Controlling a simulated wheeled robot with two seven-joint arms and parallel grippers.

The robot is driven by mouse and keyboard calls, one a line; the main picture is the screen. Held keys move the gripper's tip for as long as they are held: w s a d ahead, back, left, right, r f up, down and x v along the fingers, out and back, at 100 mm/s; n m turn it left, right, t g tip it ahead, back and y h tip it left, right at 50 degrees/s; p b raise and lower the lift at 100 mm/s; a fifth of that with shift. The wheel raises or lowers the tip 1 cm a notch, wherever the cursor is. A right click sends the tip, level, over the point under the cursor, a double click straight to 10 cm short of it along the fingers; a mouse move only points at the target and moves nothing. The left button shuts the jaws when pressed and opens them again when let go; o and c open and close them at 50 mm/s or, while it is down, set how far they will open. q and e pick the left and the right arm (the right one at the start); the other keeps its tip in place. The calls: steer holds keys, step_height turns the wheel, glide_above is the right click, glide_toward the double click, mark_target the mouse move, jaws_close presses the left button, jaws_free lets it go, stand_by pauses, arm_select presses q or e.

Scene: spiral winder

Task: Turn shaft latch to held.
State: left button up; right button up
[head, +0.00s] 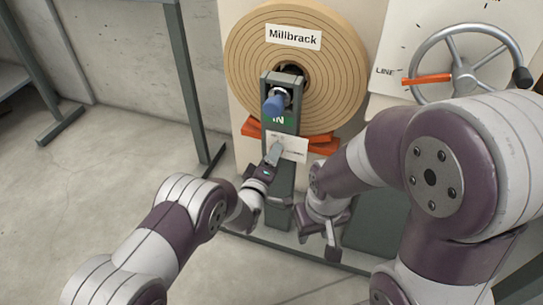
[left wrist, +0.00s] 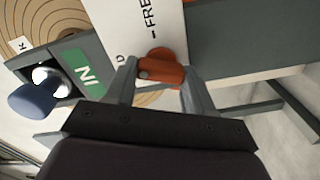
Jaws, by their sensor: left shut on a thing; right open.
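The shaft latch (left wrist: 163,70) is a small orange lever with a round hub, in the left wrist view. It sits on a white plate (left wrist: 153,20) with partly hidden lettering: "FRE" and a "D" show. My left gripper (head: 275,153) is at this plate on the grey post in the head view, and its fingers hide the latch there. In the left wrist view the left gripper (left wrist: 160,80) is shut on the latch, one finger on each side. I cannot tell exactly which mark the latch points at. My right gripper (head: 330,238) is open and empty, low to the right of the post.
A large tan roll (head: 340,70) labelled Millbrack stands behind the post. A blue-handled part (head: 274,104) juts out above the green IN label (head: 281,121). Orange blocks (head: 251,129) flank the post. A handwheel (head: 455,75) is at the upper right.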

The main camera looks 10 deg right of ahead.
arm_select(q)
steer(key=shift+f+n, duration=0.2)
steer(key=shift+n, duration=2.1)
steer(key=o, duration=1)
steer(key=shift+o, duration=0.2)
steer(key=p+v, duration=0.5)
steer(key=v, duration=0.7)
steer(key=shift+s+a, duration=0.25)
